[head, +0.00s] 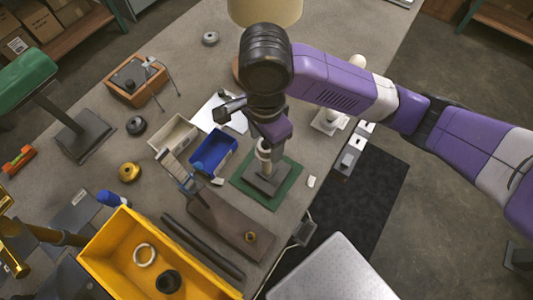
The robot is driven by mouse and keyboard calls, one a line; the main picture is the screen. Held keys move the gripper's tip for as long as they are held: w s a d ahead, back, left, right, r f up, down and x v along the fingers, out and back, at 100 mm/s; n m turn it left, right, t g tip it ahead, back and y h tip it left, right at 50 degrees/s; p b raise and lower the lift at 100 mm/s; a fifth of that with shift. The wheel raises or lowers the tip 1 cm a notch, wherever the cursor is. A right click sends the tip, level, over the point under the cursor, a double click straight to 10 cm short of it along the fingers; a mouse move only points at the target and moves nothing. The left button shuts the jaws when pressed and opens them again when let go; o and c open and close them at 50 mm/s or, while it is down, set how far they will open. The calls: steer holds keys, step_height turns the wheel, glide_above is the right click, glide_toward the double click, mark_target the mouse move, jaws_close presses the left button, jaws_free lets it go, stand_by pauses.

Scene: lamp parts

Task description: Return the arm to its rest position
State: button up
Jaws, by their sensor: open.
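My arm reaches in from the right in the head view, and my gripper (264,150) points down over the green mat (284,190). A grey square base (268,178) with a short upright post stands on the mat, directly below my gripper. A pale ring-like part shows at the top of the post, between or just under the fingers. The jaws are open, but my wrist hides part of them, and I cannot tell whether they touch the post.
A blue bin (214,152), a cream bin (175,134) and a brown board (225,217) lie left of the mat. A yellow bin (105,238) with rings is at front left. A beige lampshade (265,10) stands behind my wrist.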

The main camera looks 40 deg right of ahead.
steer(key=shift+d+r, duration=0.1)
steer(key=shift+r, duration=2.85)
